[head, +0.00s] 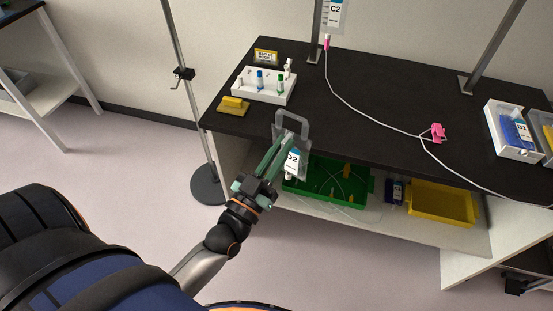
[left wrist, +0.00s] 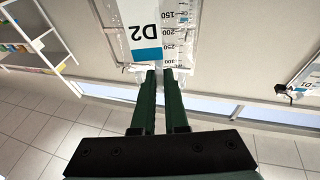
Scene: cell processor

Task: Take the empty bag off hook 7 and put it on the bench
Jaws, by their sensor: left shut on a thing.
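A clear, flat bag with a "D2" label (head: 293,160) is held by my left gripper (head: 282,150), in front of the bench's front edge. In the left wrist view the bag (left wrist: 184,40) shows its label and a volume scale, and no coloured fluid shows in it. The fingers of my left gripper (left wrist: 160,76) are shut on the bag's edge. The black bench top (head: 380,105) lies just beyond the bag. Hook 7 cannot be made out. My right gripper is not in view.
A white tube rack (head: 263,87) and a yellow block (head: 233,106) stand on the bench's left end. A bag labelled "C2" (head: 333,14) hangs above, its tube with a pink clamp (head: 437,132) crossing the bench. A white tray (head: 514,131) stands right. Green (head: 328,181) and yellow (head: 440,203) trays sit below.

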